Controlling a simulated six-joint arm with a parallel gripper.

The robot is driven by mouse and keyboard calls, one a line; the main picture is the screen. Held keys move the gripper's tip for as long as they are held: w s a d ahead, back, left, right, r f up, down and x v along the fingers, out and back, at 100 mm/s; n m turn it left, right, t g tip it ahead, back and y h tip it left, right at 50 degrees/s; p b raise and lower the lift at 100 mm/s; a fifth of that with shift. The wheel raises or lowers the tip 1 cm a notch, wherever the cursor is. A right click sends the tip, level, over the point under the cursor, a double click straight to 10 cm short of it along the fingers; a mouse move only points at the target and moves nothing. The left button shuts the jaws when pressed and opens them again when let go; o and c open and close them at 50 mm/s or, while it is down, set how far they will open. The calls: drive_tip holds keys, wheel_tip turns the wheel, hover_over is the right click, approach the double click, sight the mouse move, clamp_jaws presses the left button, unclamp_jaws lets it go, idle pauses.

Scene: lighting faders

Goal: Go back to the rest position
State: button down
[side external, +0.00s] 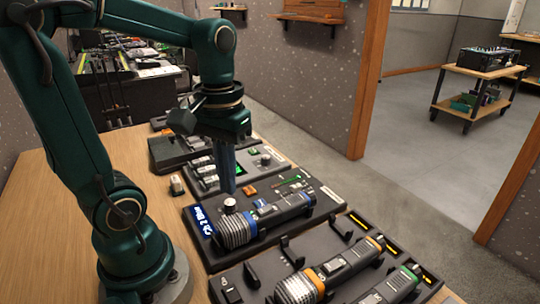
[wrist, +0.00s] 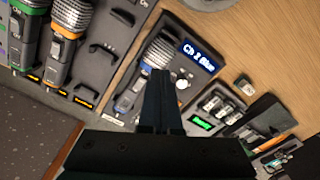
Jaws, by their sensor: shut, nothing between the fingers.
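My gripper (side external: 229,188) points straight down with its fingers together and nothing between them. Its tips are over the panel with the "Ch 2 Blue" label (side external: 201,222), close to a white round knob (side external: 230,205); I cannot tell whether they touch anything. In the wrist view the shut fingers (wrist: 160,75) lie over the lower part of the blue-banded microphone (wrist: 159,52). The knob (wrist: 182,85) shows just right of them, and the lit label (wrist: 198,57) is above right.
Orange- and green-banded microphones (side external: 325,273) lie on a nearer dark panel (side external: 262,268). A panel with a green screen (side external: 211,180) is behind. A small switch block (side external: 177,185) sits on the wooden table (side external: 50,245). The space above the panels is clear.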

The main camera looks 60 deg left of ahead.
drive_tip(key=shift+s+d+r+m+t, duration=0.2)
drive_tip(key=shift+d+m+t, duration=0.7)
drive_tip(key=shift+m+t, duration=0.1)
drive_tip(key=shift+s+d+r+m+t, duration=0.15)
drive_tip(key=shift+d+r+m+t, duration=0.1)
drive_tip(key=shift+d+m+t, duration=0.7)
drive_tip(key=shift+s+d+r+m+t, duration=0.2)
drive_tip(key=shift+d+m+t, duration=0.7)
drive_tip(key=shift+m, duration=0.15)
